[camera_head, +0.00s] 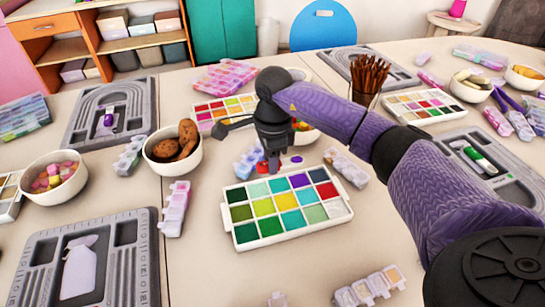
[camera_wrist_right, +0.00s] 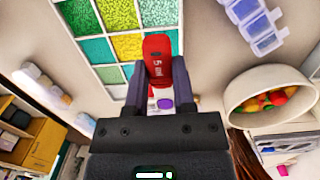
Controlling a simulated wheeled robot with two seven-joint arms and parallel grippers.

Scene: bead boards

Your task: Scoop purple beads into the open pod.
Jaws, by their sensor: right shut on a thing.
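My right gripper (camera_head: 263,163) hangs over the far edge of the white bead tray (camera_head: 226,225). It is shut on a red scoop (camera_wrist_right: 157,58) with white markings; the scoop also shows below the fingers in the head view (camera_head: 262,168). The tray holds purple beads (camera_head: 299,180) in a far-row compartment, among green, teal, yellow and red ones. In the wrist view the scoop's end overlaps the tray. A small purple spot (camera_head: 297,159) lies just beyond the tray; it also shows between the fingers (camera_wrist_right: 165,104). I cannot tell whether it is the open pod. My left gripper is out of view.
Closed pod strips lie left (camera_head: 175,208) and right (camera_head: 346,167) of the tray. A bowl of brown items (camera_head: 152,170) stands at the left, and a cup of brown sticks (camera_head: 366,85) behind. Grey boards (camera_head: 148,270) lie around.

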